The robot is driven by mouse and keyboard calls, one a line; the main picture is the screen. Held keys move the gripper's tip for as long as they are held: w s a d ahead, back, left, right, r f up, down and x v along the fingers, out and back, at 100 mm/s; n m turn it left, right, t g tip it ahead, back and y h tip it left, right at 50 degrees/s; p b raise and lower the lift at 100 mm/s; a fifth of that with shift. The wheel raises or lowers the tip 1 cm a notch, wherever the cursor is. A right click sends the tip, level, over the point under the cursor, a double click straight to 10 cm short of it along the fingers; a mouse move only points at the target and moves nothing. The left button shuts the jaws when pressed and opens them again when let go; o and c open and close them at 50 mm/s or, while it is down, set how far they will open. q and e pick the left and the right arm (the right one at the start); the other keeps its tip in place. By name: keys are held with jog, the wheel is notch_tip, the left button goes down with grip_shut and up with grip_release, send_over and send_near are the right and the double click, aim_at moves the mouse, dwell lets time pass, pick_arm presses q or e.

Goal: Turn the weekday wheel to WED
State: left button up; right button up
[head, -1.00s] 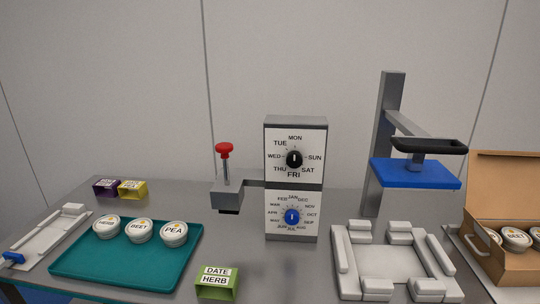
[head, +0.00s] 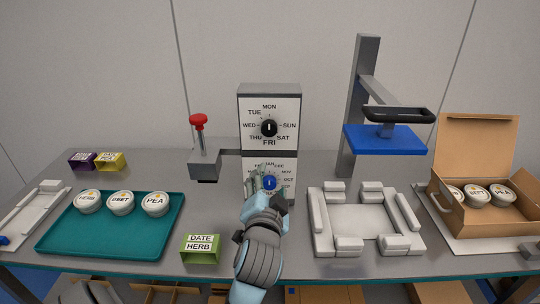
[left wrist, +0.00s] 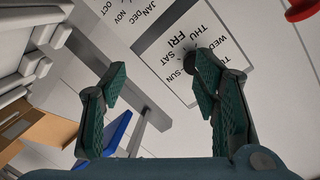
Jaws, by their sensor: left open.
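The weekday wheel is a black knob (head: 268,128) on the upper white dial face of a grey post. MON is at the top, WED at the left and FRI, in larger print, at the bottom. Its pale mark looks upright; I cannot tell which end points. My left gripper (head: 266,178) is open and empty, in front of the lower month dial with the blue knob (head: 269,183), below the weekday wheel. In the left wrist view the open fingers (left wrist: 160,70) show the black knob (left wrist: 188,66) close to the right fingertip, partly covered. My right gripper is not in view.
A red-topped plunger (head: 198,121) stands left of the post. A teal tray (head: 110,237) holds three lidded tubs, and a green DATE HERB block (head: 200,249) lies in front. A white fixture (head: 365,220), blue press plate (head: 385,139) and open carton (head: 475,160) are at the right.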

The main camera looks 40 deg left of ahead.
pick_arm(q)
jog(key=t+y, duration=0.1)
jog(key=y, duration=0.1)
send_near(269, 131)
jog(key=x, duration=1)
jog(key=shift+s, duration=0.1)
jog(key=c, duration=1.2)
jog(key=shift+o, duration=0.2)
jog(key=shift+n, duration=0.4)
